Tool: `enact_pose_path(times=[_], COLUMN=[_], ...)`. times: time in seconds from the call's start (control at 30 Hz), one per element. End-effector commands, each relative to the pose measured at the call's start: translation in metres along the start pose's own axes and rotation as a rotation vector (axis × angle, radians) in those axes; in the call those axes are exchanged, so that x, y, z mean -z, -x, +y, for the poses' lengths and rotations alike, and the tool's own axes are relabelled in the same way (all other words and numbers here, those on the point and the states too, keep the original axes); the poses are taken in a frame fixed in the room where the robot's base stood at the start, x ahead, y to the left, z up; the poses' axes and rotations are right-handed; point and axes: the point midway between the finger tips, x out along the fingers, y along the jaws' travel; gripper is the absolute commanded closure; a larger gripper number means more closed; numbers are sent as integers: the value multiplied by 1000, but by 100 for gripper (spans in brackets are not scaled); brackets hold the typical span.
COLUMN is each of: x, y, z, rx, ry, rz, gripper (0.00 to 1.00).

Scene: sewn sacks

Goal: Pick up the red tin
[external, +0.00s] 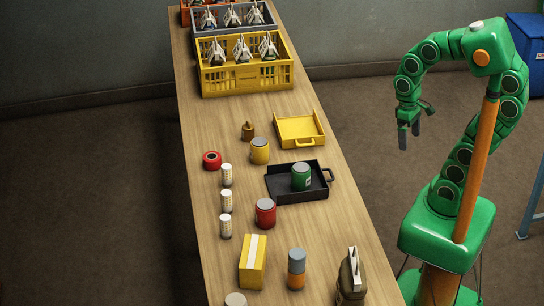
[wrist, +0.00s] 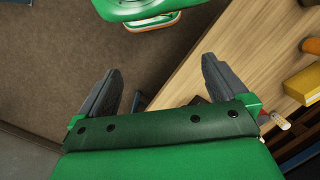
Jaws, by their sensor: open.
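The red tin (external: 265,213), with a grey lid, stands upright on the wooden table in the external view. It is just below the black tray and above the yellow box. I do not make it out in the wrist view. My gripper (external: 409,138) is off the table's right side, pointing down, well to the right of and apart from the tin. In the wrist view my gripper (wrist: 160,66) has its two fingers spread with nothing between them.
The table (external: 200,195) also holds a black tray (external: 285,195) with a green tin (external: 301,177), a yellow tin (external: 260,150), white cylinders (external: 226,201), a yellow box (external: 252,262), an orange-grey cylinder (external: 296,270) and an olive canister (external: 351,280). Yellow crate (external: 245,78) stands behind.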

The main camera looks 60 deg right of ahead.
Motion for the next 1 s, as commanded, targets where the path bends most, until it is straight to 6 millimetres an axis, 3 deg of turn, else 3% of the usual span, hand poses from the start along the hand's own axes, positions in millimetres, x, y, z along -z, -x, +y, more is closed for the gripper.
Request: enact_pose_path(times=[0.5, 1.0], x=[74, 146], y=[-11, -22], z=[-105, -191], rx=[314, 585], ry=[-96, -306], rz=[-124, -292], gripper=[0, 0])
